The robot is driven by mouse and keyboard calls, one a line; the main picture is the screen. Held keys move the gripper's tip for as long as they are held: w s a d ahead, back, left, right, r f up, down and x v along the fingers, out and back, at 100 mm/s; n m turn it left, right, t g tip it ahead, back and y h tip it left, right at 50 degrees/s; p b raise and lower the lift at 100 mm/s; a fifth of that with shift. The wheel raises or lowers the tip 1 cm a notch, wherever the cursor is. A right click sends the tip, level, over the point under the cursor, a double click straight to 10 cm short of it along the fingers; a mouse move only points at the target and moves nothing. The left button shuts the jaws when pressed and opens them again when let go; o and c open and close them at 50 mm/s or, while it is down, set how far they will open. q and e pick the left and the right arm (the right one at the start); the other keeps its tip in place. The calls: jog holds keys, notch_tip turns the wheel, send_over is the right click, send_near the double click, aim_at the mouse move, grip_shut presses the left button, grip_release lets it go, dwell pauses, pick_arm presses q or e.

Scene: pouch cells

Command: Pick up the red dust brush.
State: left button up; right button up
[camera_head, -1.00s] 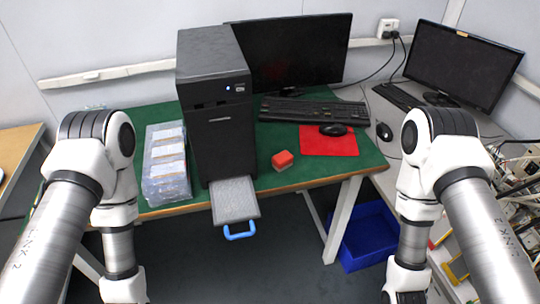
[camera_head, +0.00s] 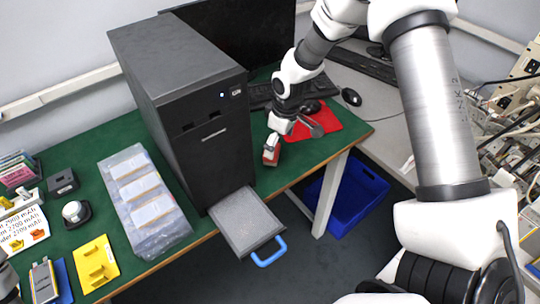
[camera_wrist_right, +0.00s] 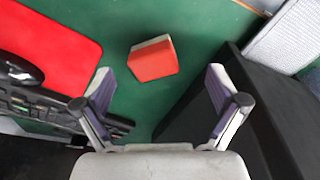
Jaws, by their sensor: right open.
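The red dust brush (camera_head: 270,157) is a small red block with a pale side. It lies on the green table mat, right of the black tower and close to the front edge. In the right wrist view the brush (camera_wrist_right: 153,61) lies ahead of my fingertips, about centred between them. My right gripper (camera_head: 272,146) is just above the brush, partly covering it in the head view. In the right wrist view the right gripper (camera_wrist_right: 158,76) has its two fingers wide apart with nothing between them.
A black tower (camera_head: 190,110) stands left of the brush, close to one finger. A grey tray with a blue handle (camera_head: 268,252) juts past the table edge. A red mouse pad (camera_head: 318,122) with a mouse lies on the other side. A blue bin (camera_head: 345,195) sits below.

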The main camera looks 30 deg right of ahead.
aim_at(276, 152)
jog(key=f, duration=0.2)
jog(key=w+f, duration=0.1)
jog(key=f, duration=0.1)
jog(key=f+p, duration=0.1)
jog(key=f, duration=0.1)
jog(key=shift+w+a, duration=0.3)
jog(key=shift+a, duration=0.1)
jog(key=shift+s+d+f, duration=0.1)
jog(key=shift+d+f, duration=0.05)
jog(key=shift+f, duration=0.05)
jog(key=shift+d, duration=0.1)
jog(key=c, duration=1.3)
pick_arm(q)
jog(key=shift+w+a+r, duration=0.25)
jog(key=shift+w, duration=0.05)
pick_arm(e)
jog(key=shift+r, duration=0.1)
